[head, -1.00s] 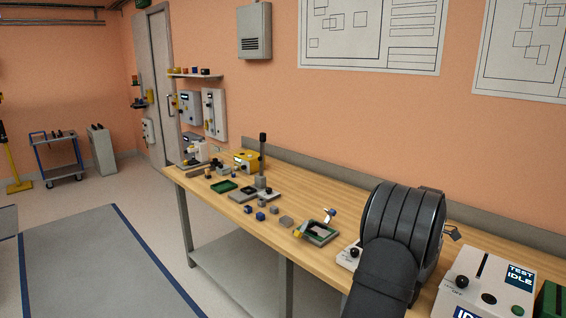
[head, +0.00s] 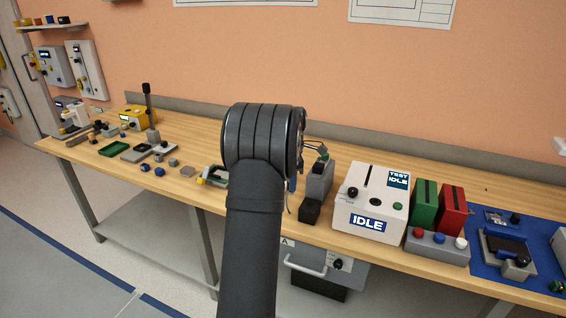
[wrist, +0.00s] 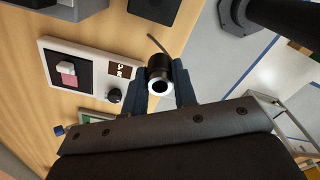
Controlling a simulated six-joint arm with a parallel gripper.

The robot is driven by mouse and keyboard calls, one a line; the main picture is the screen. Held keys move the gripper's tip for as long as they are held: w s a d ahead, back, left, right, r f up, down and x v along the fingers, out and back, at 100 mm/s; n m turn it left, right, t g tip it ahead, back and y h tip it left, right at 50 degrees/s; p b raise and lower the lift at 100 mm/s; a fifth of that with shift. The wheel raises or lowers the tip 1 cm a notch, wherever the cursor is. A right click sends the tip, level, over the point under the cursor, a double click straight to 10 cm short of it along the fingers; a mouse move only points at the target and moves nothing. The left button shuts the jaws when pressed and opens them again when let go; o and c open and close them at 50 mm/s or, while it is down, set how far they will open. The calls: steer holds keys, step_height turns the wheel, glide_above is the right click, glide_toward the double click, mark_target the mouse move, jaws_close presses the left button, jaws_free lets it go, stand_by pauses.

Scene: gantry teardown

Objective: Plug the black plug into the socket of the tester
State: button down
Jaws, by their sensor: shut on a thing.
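In the wrist view, my gripper (wrist: 158,70) is shut on the black plug (wrist: 160,78). The plug is a short black cylinder with a pale ring on its near end, and a thin dark cable runs off beyond it. In the head view, my own arm hides the plug and most of my gripper; only a blue edge (head: 292,183) of the gripper shows. The tester (head: 345,222) is a white box with IDLE displays, a slot, a knob and a green button, right of my gripper. Its socket (head: 369,204) appears as a small dark round spot on top.
A grey block with a black front (head: 318,183) stands between my arm and the tester. Green (head: 424,203) and red (head: 453,208) blocks and a button box (head: 437,248) stand to its right. A white device (wrist: 85,92) with a knob lies near the plug in the wrist view.

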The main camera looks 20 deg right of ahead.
steer(key=w+a+f+m, duration=0.1)
steer(key=a+m, duration=0.4)
steer(key=a, duration=0.7)
steer(key=w+a+f+m, duration=0.15)
steer(key=a+m, duration=0.35)
steer(key=a, duration=0.7)
steer(key=s+d+r+n, duration=0.1)
steer(key=s+d+r, duration=0.1)
steer(key=d, duration=1)
steer(key=s+d+r+n, duration=0.2)
steer(key=s+d+r, duration=0.1)
steer(key=d, duration=0.9)
steer(key=s+d+r+n, duration=0.1)
steer(key=s+d+r, duration=0.2)
steer(key=d, duration=1)
steer(key=shift+s+r, duration=0.15)
steer(key=shift+s, duration=0.95)
steer(key=s+d+r+n, duration=0.2)
steer(key=s+d, duration=0.5)
steer(key=d, duration=0.1)
steer(key=shift+s+d+r, duration=0.3)
steer(key=shift+d+r, duration=0.05)
steer(key=shift+d, duration=0.05)
glide_above(375, 202)
steer(key=shift+s+f, duration=0.1)
steer(key=shift+f, duration=2.75)
